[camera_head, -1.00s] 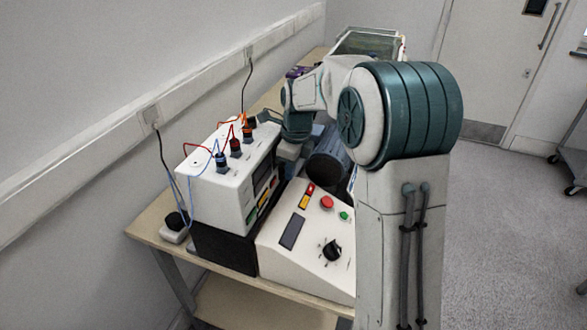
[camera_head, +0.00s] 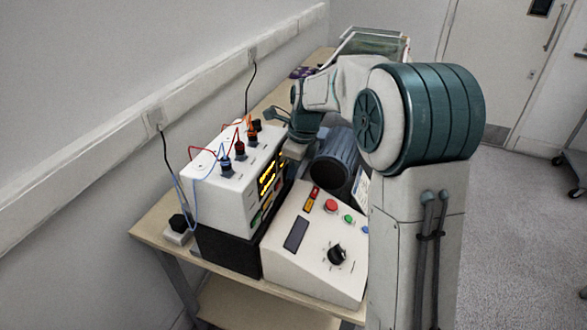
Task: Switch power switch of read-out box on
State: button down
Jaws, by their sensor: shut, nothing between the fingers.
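The read-out box (camera_head: 212,182) is a white case with blue, red and black-and-orange plugs on its top. Its front display (camera_head: 268,180) is lit with yellow figures, and coloured parts show low on the front. I cannot make out its power switch. My gripper (camera_head: 291,151) is by the far end of the box's front, to the right of the display. It is partly hidden under my wrist; it is shut and holds nothing. I cannot tell whether it touches the box.
The read-out box stands on a black box (camera_head: 227,250). A white sloped control box (camera_head: 300,268) with a dial and red and green buttons stands at right. A dark blue motor (camera_head: 333,163) lies behind it. A wall socket strip runs along the left. Cables loop beside the box.

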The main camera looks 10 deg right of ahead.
jog(key=shift+r, duration=0.1)
jog(key=d, duration=0.1)
jog(key=s+d, duration=0.2)
jog(key=d, duration=0.1)
jog(key=shift+f+b, duration=0.3)
notch_tip(320, 180, up, 10)
jog(key=s+d, duration=0.1)
jog(key=d, duration=0.1)
jog(key=shift+s+d+f, duration=0.25)
jog(key=shift+s+d, duration=0.05)
jog(key=shift+d, duration=0.05)
jog(key=s+f+n+t+h, duration=0.1)
jog(key=s+f+n, duration=0.2)
jog(key=s+n, duration=0.8)
jog(key=s+f+n+t+h, duration=0.1)
jog(key=s+f+n, duration=0.2)
jog(key=s+n, duration=0.9)
jog(key=shift+s+d+f, duration=0.25)
jog(key=shift+s+f, duration=0.1)
jog(key=shift+s, duration=0.45)
